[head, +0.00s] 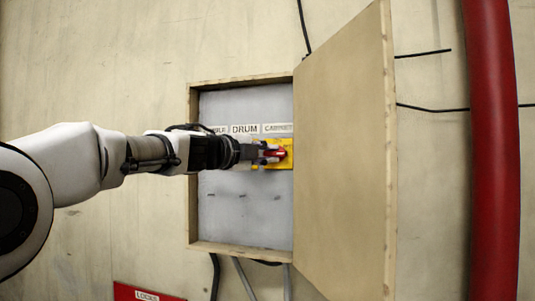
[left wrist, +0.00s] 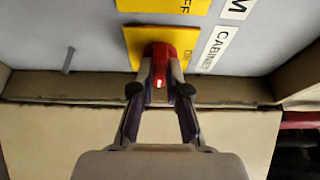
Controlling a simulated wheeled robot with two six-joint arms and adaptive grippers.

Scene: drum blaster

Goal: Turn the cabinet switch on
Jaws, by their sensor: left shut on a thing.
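The cabinet switch is a red knob (left wrist: 159,56) on a yellow plate (left wrist: 134,43), beside the CABINET label (left wrist: 217,46) in the left wrist view. A small bright spot shows on the knob, and lettering that seems to read ON is on the plate to its right. In the head view the switch (head: 283,153) is at the right side of the open wall box, partly hidden by my gripper. My left gripper (left wrist: 160,88) is shut on the knob, one finger on each side; it also shows in the head view (head: 273,153). My right gripper is out of view.
The wooden box (head: 240,248) has its door (head: 345,150) swung open to the right, close beside my gripper. A DRUM label (head: 245,129) and another yellow plate (left wrist: 165,5) marked OFF are nearby. A red pipe (head: 493,150) runs down the wall at right.

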